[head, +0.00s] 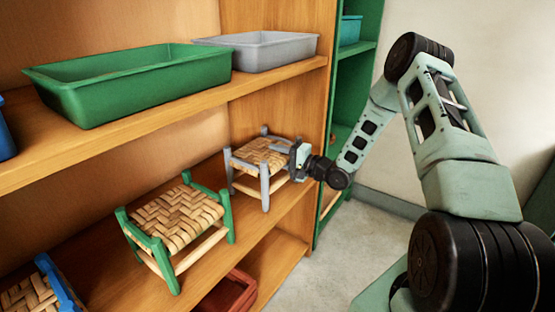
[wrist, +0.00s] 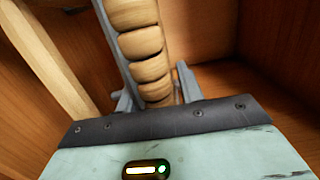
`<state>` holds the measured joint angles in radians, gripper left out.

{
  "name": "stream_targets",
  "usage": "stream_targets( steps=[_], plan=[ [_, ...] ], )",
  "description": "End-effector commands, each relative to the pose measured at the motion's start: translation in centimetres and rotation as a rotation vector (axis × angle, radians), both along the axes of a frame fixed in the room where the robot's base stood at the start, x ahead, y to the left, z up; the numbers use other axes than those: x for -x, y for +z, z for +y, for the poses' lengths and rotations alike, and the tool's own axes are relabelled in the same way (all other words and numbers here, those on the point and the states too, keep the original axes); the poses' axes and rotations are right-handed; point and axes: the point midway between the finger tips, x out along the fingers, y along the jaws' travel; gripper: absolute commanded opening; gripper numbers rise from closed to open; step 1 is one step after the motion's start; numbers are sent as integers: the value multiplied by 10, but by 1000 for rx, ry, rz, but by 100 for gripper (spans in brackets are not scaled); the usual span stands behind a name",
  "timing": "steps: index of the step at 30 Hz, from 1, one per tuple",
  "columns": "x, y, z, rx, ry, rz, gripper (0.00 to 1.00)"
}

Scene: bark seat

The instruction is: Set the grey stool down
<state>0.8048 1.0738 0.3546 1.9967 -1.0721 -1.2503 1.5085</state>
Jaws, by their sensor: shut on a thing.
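The grey stool (head: 262,156) has grey posts and a woven bark seat. In the head view it is upright over the right end of the middle shelf, and I cannot tell whether its legs touch the board. My gripper (head: 300,160) is shut on the stool's right side. In the wrist view the stool's woven seat edge and grey rail (wrist: 118,50) rise from behind the dark edge of my gripper (wrist: 160,118). The fingertips are hidden there.
A green stool (head: 178,222) stands left on the same wooden shelf (head: 262,228), with a blue stool (head: 40,285) farther left. A green tray (head: 130,85) and a grey tray (head: 262,50) sit on the shelf above. A red tray (head: 230,294) is below.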

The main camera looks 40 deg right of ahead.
Motion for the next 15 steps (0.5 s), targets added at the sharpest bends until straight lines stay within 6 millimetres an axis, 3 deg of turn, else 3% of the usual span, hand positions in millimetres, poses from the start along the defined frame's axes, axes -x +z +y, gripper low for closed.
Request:
stream_targets(
  steps=[11,12,14,15],
  plan=[
    [-1,-3,0,0,0,-5,1],
    [0,-3,0,1,0,-3,46],
    [0,-3,0,1,0,-3,59],
    [0,-3,0,1,0,-3,59]
  ],
)
